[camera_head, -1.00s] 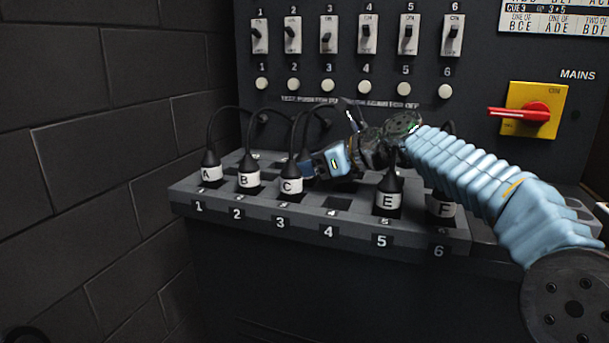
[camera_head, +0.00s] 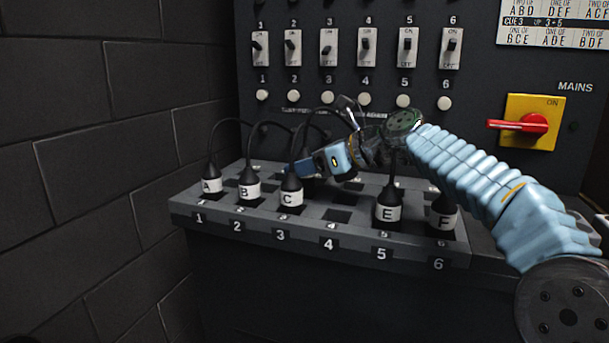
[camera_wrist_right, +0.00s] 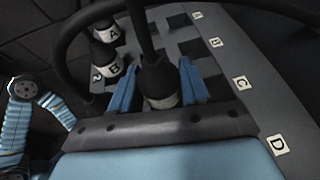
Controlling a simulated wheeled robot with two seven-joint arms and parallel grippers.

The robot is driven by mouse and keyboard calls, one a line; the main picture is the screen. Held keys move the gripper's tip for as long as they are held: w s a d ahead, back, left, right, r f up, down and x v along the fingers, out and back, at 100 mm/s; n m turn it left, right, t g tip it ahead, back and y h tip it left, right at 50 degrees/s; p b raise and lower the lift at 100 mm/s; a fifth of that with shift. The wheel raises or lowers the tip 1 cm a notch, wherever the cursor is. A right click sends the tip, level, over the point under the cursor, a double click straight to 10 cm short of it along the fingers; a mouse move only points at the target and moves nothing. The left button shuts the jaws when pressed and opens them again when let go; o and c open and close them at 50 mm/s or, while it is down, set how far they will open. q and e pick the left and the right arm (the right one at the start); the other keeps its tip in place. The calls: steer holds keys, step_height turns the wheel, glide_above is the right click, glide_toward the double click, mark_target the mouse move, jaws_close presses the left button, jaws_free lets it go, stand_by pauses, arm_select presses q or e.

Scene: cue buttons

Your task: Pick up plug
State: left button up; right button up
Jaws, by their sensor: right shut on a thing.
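My right gripper (camera_head: 304,167) is low over the socket board, just behind plug C (camera_head: 291,198). In the right wrist view its two blue fingers (camera_wrist_right: 158,72) are closed on either side of a dark plug (camera_wrist_right: 157,88) with a pale label and a cable rising from its top. Its letter cannot be read; in the head view this plug is mostly hidden by the gripper and plug C. Plugs A (camera_head: 211,185), B (camera_head: 249,191), E (camera_head: 388,213) and F (camera_head: 443,221) stand upright in the front row. My left gripper is not in view.
The front socket at number 4 (camera_head: 338,215) is empty. Cables arch up behind the plugs to the panel (camera_head: 480,150), close around the gripper. Switches and round buttons sit above. The red mains handle (camera_head: 530,124) is at right, a brick wall (camera_head: 90,140) at left.

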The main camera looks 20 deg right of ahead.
steer(key=s+r, duration=1)
steer(key=s, duration=0.4)
steer(key=shift+d+r, duration=0.2)
steer(key=shift+d, duration=0.15)
steer(key=shift+r, duration=0.1)
steer(key=shift+r, duration=2.75)
